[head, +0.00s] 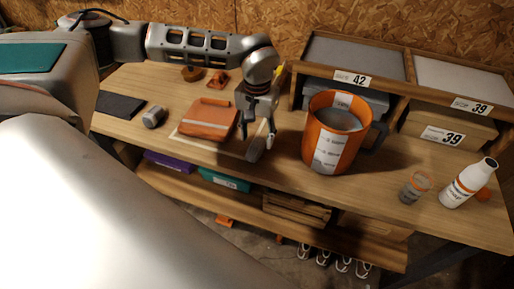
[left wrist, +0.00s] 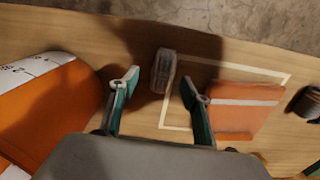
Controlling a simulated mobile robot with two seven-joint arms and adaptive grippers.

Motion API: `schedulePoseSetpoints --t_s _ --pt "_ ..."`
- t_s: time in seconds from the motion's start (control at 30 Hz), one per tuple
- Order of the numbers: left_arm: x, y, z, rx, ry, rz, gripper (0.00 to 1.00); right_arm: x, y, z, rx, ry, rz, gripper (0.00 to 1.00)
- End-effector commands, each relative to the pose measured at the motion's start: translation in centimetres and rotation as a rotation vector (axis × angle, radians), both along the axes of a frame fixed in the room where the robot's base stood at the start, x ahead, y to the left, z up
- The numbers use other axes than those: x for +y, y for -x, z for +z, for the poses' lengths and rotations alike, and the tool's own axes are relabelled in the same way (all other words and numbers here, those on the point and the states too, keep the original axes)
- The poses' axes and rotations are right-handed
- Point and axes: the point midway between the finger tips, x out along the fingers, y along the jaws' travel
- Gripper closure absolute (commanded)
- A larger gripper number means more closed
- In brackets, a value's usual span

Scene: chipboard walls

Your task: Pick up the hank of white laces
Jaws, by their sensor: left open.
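A small greyish ribbed bundle, which looks like the hank of white laces (head: 255,149), lies on the wooden table at the edge of a pale outlined rectangle. In the left wrist view the hank (left wrist: 163,70) appears between the fingertips, with dark gaps on both sides. My left gripper (head: 257,133) is open and points down over it; its two teal-padded fingers also show in the left wrist view (left wrist: 160,84). No contact with the hank is visible. I cannot tell the exact height of the fingertips above the table. My right gripper is not in view.
An orange folded item (head: 208,119) lies left of the hank, within the outline. A large orange and white mug (head: 323,147) stands close on the right. A grey roll (head: 153,117) lies farther left. A cup (head: 413,188) and white bottle (head: 468,184) stand far right. Labelled bins line the back.

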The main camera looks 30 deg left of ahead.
Motion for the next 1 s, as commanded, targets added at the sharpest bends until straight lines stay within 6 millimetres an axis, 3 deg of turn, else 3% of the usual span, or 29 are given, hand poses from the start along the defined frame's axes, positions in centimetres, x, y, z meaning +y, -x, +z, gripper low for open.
schedulePoseSetpoints --t_s 0.5,0.77,0.8,0.93,1.0 --pt "0.8 -0.6 -6.0 0.003 0.003 0.001 0.53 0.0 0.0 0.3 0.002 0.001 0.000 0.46" --pt "0.8 -0.6 -6.4 -0.001 0.003 0.000 0.53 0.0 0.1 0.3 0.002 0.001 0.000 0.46" --pt "0.8 -0.6 -6.4 -0.001 0.003 0.000 0.55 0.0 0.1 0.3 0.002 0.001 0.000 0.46" --pt "0.8 -0.6 -6.4 0.000 0.003 0.000 0.89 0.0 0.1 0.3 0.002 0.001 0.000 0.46" --pt "0.8 -0.6 -6.4 0.000 0.003 0.000 0.94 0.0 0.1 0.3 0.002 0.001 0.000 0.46"
